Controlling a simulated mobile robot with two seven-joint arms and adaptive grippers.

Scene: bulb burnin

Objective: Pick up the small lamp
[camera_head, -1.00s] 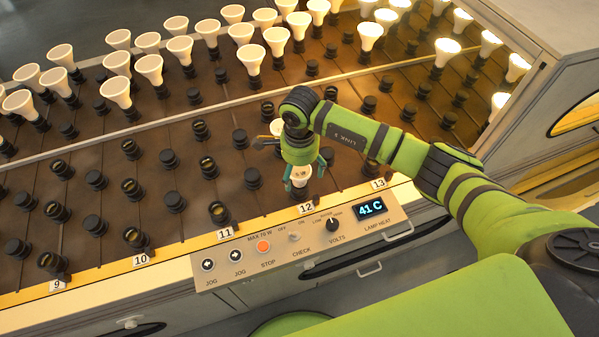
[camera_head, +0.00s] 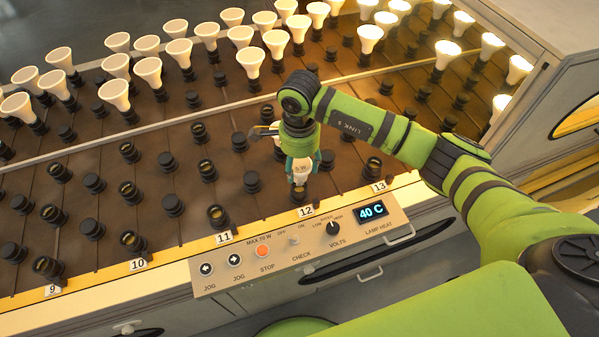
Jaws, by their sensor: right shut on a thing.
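The small lamp (camera_head: 301,168) is white, with print on its face. My right gripper (camera_head: 300,172) comes down from above near label 12 and is shut on the lamp. The lamp is upright, just above or at a dark socket (camera_head: 302,193) in the front row. I cannot tell whether its base is clear of the socket. The fingers hide part of the lamp's sides. My left gripper is not in view.
Larger white lamps (camera_head: 148,70) stand in sockets at the back, lit at the right. Several empty sockets (camera_head: 173,204) lie left of the gripper. The control panel (camera_head: 270,250), with a display (camera_head: 372,211) reading 40 C, is in front.

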